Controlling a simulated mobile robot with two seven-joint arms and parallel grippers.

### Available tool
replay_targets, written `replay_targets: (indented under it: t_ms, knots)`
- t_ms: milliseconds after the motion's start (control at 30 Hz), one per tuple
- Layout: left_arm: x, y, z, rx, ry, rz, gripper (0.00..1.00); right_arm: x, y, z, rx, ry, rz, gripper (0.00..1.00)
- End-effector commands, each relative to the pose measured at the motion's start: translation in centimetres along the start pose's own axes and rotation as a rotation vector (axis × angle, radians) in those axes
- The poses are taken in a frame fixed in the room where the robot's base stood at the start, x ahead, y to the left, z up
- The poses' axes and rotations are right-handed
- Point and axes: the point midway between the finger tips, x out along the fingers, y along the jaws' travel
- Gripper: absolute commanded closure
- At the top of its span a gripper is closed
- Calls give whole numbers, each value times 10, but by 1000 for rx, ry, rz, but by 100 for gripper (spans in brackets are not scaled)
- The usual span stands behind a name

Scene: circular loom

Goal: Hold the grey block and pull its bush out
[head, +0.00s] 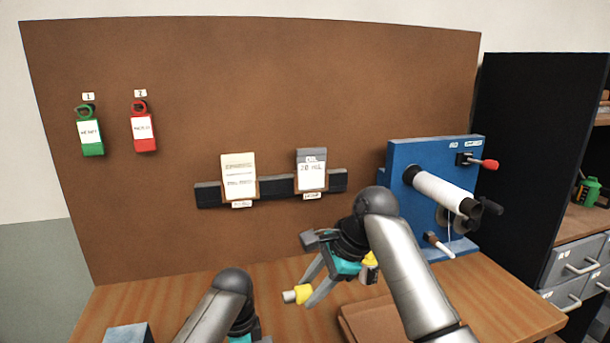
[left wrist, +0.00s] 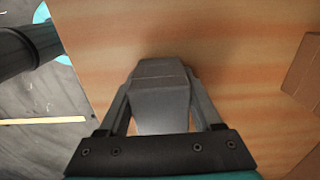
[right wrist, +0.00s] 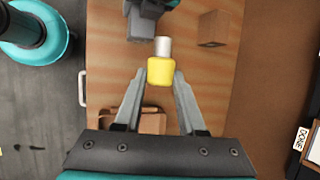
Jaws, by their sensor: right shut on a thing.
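The grey block (left wrist: 162,100) is between the fingers of my left gripper (left wrist: 162,88), which touch its two sides above the wooden table. My right gripper (head: 305,293) is shut on the yellow bush (head: 303,293) with a pale end, held in the air above the table. In the right wrist view the bush (right wrist: 160,72) sits between the fingertips, its pale end pointing away. The bush shows whole, apart from the block.
A cardboard tray (head: 358,322) lies on the table under my right arm. A blue winding machine (head: 400,155) stands at the back right. A small box (head: 128,333) is at the front left. The brown board (head: 250,90) closes off the back.

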Motion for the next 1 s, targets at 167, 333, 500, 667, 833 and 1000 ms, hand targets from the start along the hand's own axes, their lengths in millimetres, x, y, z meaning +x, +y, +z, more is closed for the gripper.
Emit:
replay_targets:
  t_ms: [167,333,500,667,833,1000]
  knots:
    - [0,0,0,0,1,0,13,0,0,0,0,0,0,100]
    - [0,0,0,0,0,0,0,0,0,0,0,0,0,100]
    - [0,0,0,0,0,0,0,0,0,0,0,0,0,100]
    - [-9,-1,0,0,1,-3,0,0,0,0,0,0,0,100]
    - [-38,-1,0,1,2,-5,0,0,0,0,0,0,0,100]
    - [-76,-1,0,1,1,-6,0,0,0,0,0,0,-1,100]
